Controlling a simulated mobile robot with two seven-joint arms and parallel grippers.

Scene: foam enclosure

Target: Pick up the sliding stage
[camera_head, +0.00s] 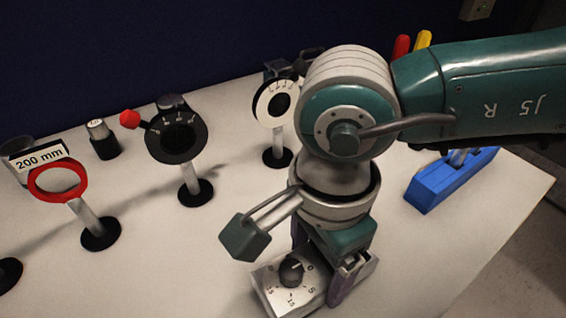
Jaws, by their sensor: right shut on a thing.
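The sliding stage (309,287) is a pale box with a black knob and a printed scale on top, at the lower middle of the head view. My right gripper (326,262) reaches down over its far right part, with one purple finger showing at its right side. The gripper is shut on the stage; my wrist hides part of the grip. I cannot tell whether the stage touches the table. My left gripper is not in view.
On the white table (440,260) stand a red ring holder (80,180) labelled 200 mm, a black disc mount (177,138) and a white disc mount (262,104). A blue rack (430,184) lies right. The front right is clear.

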